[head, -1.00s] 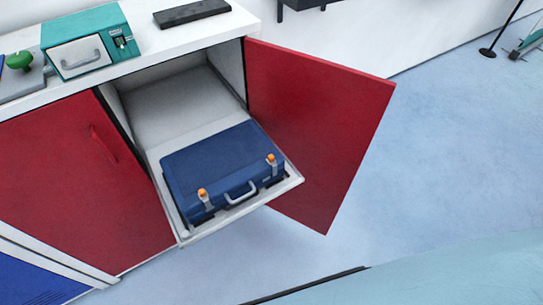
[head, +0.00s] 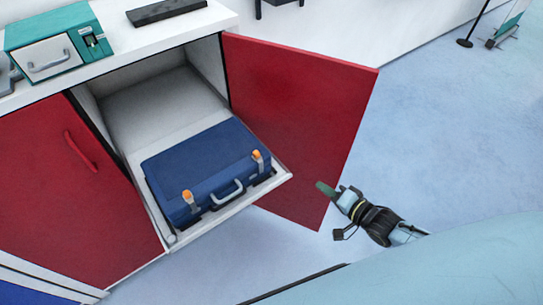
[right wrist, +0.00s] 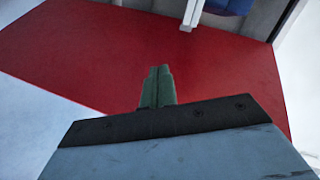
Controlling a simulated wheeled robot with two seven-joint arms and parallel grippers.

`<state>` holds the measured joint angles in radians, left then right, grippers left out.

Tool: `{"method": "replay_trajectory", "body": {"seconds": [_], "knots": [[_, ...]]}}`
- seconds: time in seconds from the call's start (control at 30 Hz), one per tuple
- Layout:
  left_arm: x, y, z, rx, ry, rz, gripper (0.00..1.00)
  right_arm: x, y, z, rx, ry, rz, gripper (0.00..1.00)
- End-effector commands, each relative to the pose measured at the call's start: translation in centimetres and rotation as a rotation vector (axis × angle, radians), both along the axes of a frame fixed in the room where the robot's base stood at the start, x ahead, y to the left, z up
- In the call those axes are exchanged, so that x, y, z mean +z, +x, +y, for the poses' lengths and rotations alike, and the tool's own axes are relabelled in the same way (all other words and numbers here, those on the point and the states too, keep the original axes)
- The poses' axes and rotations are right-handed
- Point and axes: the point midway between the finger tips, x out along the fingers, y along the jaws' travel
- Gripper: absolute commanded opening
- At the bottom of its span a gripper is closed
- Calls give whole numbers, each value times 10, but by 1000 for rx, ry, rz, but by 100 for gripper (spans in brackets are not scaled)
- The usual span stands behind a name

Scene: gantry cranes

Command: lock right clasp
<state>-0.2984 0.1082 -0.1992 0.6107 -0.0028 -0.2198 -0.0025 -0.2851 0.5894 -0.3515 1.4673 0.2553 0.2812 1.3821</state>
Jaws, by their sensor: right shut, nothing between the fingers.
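A blue case (head: 205,165) lies on a white pull-out shelf (head: 230,204) in the open cabinet, its grey handle (head: 227,190) facing front. The right clasp (head: 258,160) has an orange tip and sits right of the handle; the left clasp (head: 188,200) looks alike. I cannot tell whether either is locked. My right gripper (head: 325,189) is shut and empty, to the right of the shelf and apart from the case. Its green fingers (right wrist: 157,87) are together in the right wrist view, where a bit of the blue case (right wrist: 229,6) shows at the top. My left gripper is not in view.
An open red door (head: 300,120) stands right of the shelf, behind my right gripper. A closed red door (head: 70,190) is on the left. A teal box (head: 55,40) and a dark flat block (head: 165,11) rest on the countertop.

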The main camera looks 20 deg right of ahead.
Motion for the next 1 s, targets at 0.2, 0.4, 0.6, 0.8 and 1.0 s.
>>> {"method": "replay_trajectory", "body": {"seconds": [0.2,0.4,0.6,0.8,1.0], "knots": [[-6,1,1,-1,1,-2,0,79,13,28,78,339,-81,0],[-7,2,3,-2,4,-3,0,107,13,39,116,471,-89,0],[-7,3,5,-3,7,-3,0,109,13,40,117,482,-87,0],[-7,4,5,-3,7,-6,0,108,15,40,117,480,-89,0],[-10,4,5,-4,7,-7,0,109,35,51,117,481,-93,0]]}}
